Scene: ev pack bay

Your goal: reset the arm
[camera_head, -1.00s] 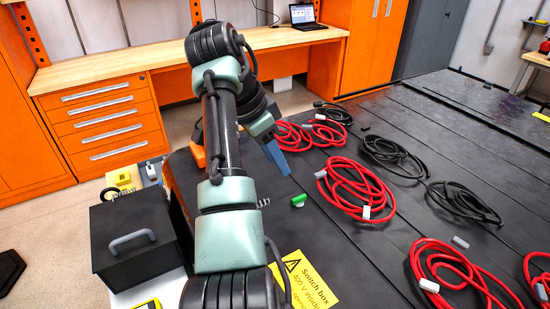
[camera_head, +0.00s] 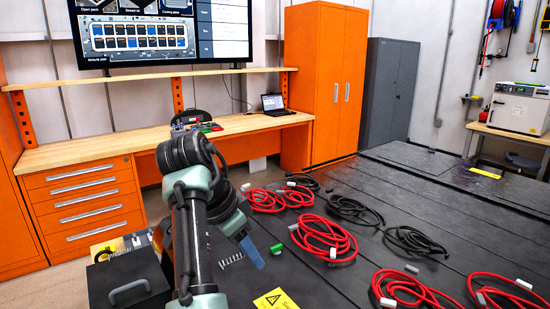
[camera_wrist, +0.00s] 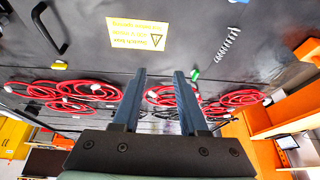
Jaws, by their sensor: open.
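My gripper (camera_head: 252,252) hangs at the end of my arm, low over the dark pack surface at the left of the head view. In the wrist view my gripper (camera_wrist: 160,74) shows two blue-grey fingers spread apart with nothing between them. A small green piece (camera_head: 276,248) lies on the surface just right of the fingertips; it also shows in the wrist view (camera_wrist: 195,74). A coiled spring-like part (camera_head: 231,260) lies left of the fingertips.
Red cable coils (camera_head: 326,240) and black coils (camera_head: 412,240) lie across the pack (camera_head: 330,285). A yellow warning label (camera_head: 275,300) is near the front. A black box with a handle (camera_head: 126,284) stands left. Orange drawers (camera_head: 88,212) and a wooden workbench (camera_head: 240,127) stand behind.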

